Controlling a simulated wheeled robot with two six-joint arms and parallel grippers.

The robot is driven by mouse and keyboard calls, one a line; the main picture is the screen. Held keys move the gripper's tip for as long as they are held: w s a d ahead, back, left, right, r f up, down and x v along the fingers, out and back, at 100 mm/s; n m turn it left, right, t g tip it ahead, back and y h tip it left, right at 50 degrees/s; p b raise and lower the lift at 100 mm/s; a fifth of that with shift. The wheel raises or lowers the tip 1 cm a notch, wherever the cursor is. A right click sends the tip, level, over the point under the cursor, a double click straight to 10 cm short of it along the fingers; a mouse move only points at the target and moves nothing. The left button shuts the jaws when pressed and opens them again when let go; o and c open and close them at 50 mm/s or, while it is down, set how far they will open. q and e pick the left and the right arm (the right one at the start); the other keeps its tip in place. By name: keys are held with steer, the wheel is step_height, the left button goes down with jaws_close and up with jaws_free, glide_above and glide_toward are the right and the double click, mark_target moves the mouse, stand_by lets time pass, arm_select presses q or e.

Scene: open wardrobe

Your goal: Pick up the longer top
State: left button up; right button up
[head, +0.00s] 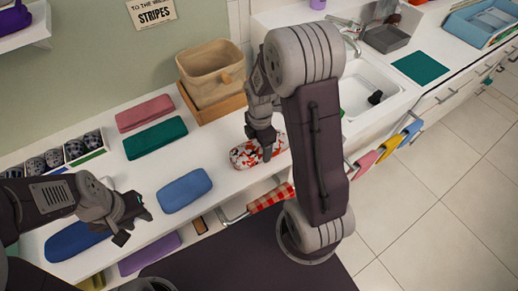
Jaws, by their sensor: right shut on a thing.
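Several folded cloth items lie on the white counter; none shows its full length, so I cannot tell which is a longer top. My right gripper (266,152) points down and is shut on the red, white and black patterned folded cloth (243,157) near the front edge. The gripper hides part of this cloth. A blue folded cloth (186,190), a green one (155,138) and a pink one (145,113) lie to its left. My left gripper (134,224) is empty and looks open, above the counter's front edge, left of the blue cloth.
A tan basket (211,70) stands behind the patterned cloth. A divided box (85,148) of dark patterned rolls is at left. A dark blue cloth (70,243) lies front left. The sink (365,92) is at right. Towels (368,163) hang along the front.

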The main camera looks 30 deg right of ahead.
steer(key=o, duration=0.4)
steer(key=c, duration=0.4)
step_height(320, 180, up, 7)
steer(key=p, duration=0.7)
steer(key=shift+r, duration=0.1)
arm_select(q)
step_height(320, 180, up, 7)
